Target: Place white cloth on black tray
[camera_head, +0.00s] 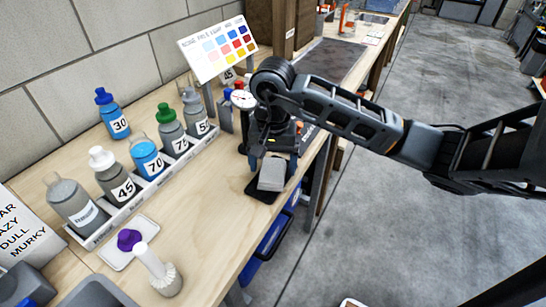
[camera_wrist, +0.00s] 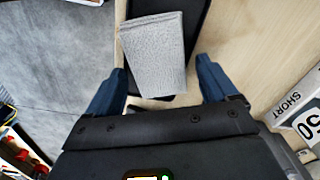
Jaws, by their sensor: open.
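The white cloth (camera_head: 272,174), a folded light-grey piece, lies over the black tray (camera_head: 258,191) near the table's front edge. In the wrist view the cloth (camera_wrist: 155,50) is slightly turned on the tray (camera_wrist: 196,18), and dark tray surface shows along its right side and below it. The cloth looks to be resting on the tray, though its underside is hidden. My gripper (camera_head: 271,163) is directly over the near part of the tray. In the wrist view its blue fingers (camera_wrist: 160,72) are spread wide, one on each side of the cloth, with visible gaps.
A white rack (camera_head: 150,190) of numbered bottles stands left of my gripper. A dial gauge (camera_head: 243,99) and a colour chart (camera_head: 217,48) stand behind it. Bare table lies between rack and tray; the floor is to the right.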

